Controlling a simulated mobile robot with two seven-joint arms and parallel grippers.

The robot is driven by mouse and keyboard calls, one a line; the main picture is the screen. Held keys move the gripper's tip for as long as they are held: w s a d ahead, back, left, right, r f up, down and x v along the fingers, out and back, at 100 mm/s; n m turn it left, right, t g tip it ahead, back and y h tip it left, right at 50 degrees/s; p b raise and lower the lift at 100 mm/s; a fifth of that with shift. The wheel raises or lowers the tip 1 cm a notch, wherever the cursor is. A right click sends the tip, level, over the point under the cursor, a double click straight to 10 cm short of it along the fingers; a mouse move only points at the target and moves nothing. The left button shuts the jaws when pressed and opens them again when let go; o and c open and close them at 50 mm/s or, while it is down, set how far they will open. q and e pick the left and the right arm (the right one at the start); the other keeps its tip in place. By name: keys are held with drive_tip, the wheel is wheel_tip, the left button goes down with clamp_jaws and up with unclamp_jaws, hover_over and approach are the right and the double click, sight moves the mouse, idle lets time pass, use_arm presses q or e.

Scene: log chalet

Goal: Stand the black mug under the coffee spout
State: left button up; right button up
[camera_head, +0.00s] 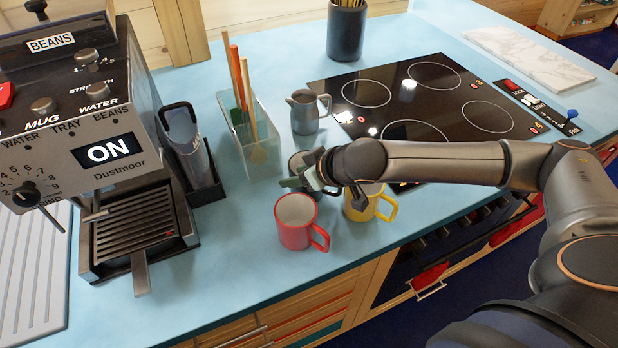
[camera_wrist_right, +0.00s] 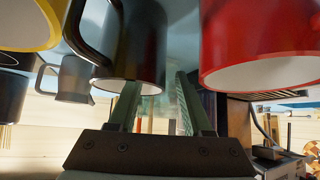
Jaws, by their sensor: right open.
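The black mug (camera_head: 294,163) is mostly hidden behind my right gripper (camera_head: 300,180) in the head view. In the right wrist view the black mug (camera_wrist_right: 142,45) appears upside down, its handle to the left. My right gripper (camera_wrist_right: 160,95) is open there, with its green fingers at the mug's rim. One finger overlaps the mug's pale opening and the other shows beside its wall; I cannot tell whether they touch. The coffee machine (camera_head: 100,110) stands at the left, with its slatted drip tray (camera_head: 135,232) clear of mugs. The spout itself is hard to make out. My left gripper is out of view.
A red mug (camera_head: 296,222) and a yellow mug (camera_head: 366,204) stand close in front of the gripper. A steel jug (camera_head: 304,112), a utensil holder (camera_head: 262,150) and a dark bin (camera_head: 205,185) stand behind and left. The hob (camera_head: 400,90) lies right. Counter is clear between tray and red mug.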

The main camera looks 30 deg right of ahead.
drive_tip(key=shift+c, duration=0.4)
clamp_jaws()
idle(0.9)
